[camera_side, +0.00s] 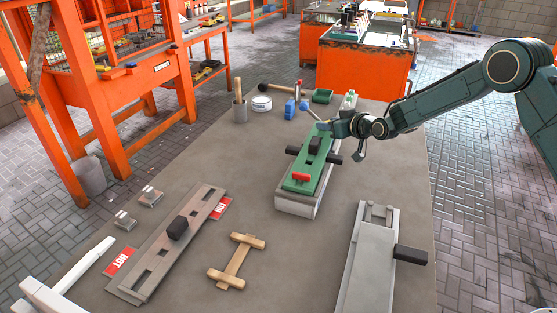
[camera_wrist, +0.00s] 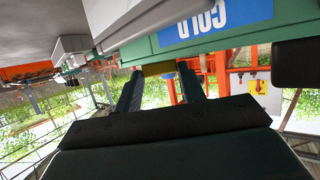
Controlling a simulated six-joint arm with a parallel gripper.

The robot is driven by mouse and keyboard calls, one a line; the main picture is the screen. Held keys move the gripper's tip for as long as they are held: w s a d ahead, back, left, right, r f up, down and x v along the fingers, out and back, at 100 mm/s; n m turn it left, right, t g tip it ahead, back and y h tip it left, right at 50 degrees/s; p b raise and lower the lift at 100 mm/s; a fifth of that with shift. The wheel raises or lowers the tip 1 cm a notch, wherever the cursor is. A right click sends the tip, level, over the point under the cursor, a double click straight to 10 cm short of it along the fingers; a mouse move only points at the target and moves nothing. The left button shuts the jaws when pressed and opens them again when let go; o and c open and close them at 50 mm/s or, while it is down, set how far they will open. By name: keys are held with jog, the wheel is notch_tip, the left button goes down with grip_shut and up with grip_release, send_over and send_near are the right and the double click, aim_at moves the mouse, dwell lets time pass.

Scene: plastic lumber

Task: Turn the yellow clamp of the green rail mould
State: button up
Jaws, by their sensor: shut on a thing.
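The green rail mould (camera_side: 306,178) lies on a pale grey base on the table, with a red clamp (camera_side: 301,177) at its near end and black handles at its sides. My gripper (camera_side: 325,127) is low over the mould's far end. In the wrist view the two blue fingers of my gripper (camera_wrist: 158,78) stand on either side of the yellow clamp (camera_wrist: 158,69), shut on it. The green mould edge (camera_wrist: 130,52) runs just above it there. In the side view the yellow clamp is hidden by my gripper.
A blue COLD label (camera_wrist: 202,22) shows close to the fingers. A grey mould (camera_side: 155,262) with HOT labels, a wooden H-shaped piece (camera_side: 238,261) and another grey mould (camera_side: 368,270) lie nearer on the table.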

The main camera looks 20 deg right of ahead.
jog(key=o, duration=1)
jog(key=shift+s, duration=0.1)
jog(key=shift+v, duration=6.8)
jog(key=shift+r, duration=0.1)
